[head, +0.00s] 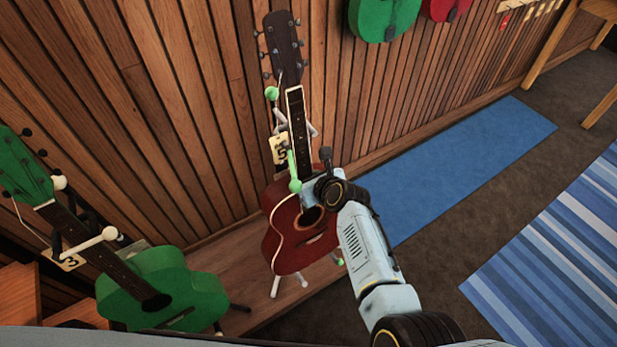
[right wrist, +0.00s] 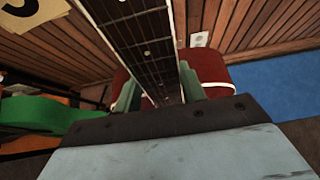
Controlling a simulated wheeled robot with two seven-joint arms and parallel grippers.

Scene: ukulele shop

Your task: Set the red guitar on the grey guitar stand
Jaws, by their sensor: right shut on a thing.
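The red guitar (head: 290,240) stands nearly upright in the head view, its dark headstock at the top and its body low. The grey guitar stand (head: 291,284) is behind it, with grey legs below the body and green-tipped arms beside the neck. My right gripper (head: 313,196) is at the lower neck, where it meets the body. In the right wrist view, its two greenish fingers (right wrist: 160,92) are shut on the neck (right wrist: 140,40), with the red body (right wrist: 212,73) beyond. Whether the guitar bears on the stand is hidden. My left gripper is not in view.
A green guitar (head: 165,285) on another stand is at the left, close to the red one. A tag marked 5 (head: 280,148) hangs by the red guitar's neck. A wood-plank wall (head: 180,100) is behind. A blue mat (head: 470,165) lies on open floor at the right.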

